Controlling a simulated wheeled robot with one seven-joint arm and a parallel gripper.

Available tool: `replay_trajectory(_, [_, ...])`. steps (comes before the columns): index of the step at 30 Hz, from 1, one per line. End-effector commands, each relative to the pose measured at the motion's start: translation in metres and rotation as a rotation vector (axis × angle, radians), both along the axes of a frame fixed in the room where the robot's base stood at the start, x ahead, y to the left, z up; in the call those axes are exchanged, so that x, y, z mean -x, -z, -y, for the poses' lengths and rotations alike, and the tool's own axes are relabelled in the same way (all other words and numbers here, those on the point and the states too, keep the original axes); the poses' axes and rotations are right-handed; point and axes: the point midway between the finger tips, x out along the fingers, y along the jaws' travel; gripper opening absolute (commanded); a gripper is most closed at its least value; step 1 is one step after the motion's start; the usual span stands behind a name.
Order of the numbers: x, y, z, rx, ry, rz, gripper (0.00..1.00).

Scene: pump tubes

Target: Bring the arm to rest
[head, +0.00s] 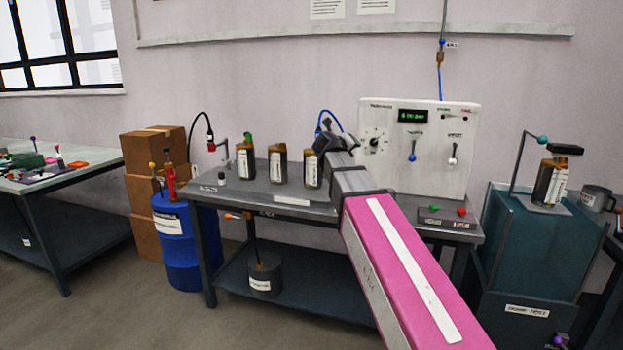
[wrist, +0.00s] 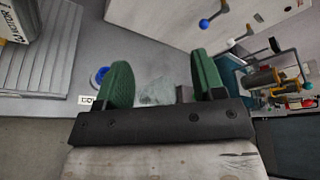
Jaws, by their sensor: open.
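My arm, with a pink and white link, reaches from the lower right over the grey bench (head: 240,188) in the head view. My gripper (head: 325,130) is at its far end, close to the rightmost of the bottles on the bench; the arm hides part of that area. In the wrist view my gripper (wrist: 155,82) shows two green finger pads set apart, with nothing between them but the bench top. A bottle with a label (wrist: 18,20) stands at the upper left of the wrist view, apart from the fingers.
The bench holds a left bottle (head: 245,160), a middle bottle (head: 278,166) and a right bottle (head: 312,170). A white control panel (head: 430,165) stands behind my arm. A blue drum (head: 178,240) is left, a teal tank (head: 535,250) right. The floor in front is clear.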

Motion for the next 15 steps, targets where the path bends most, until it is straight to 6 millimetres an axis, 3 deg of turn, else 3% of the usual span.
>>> replay_trajectory(15, [-0.009, 0.013, 0.004, 0.314, -0.169, 0.089, 0.63])
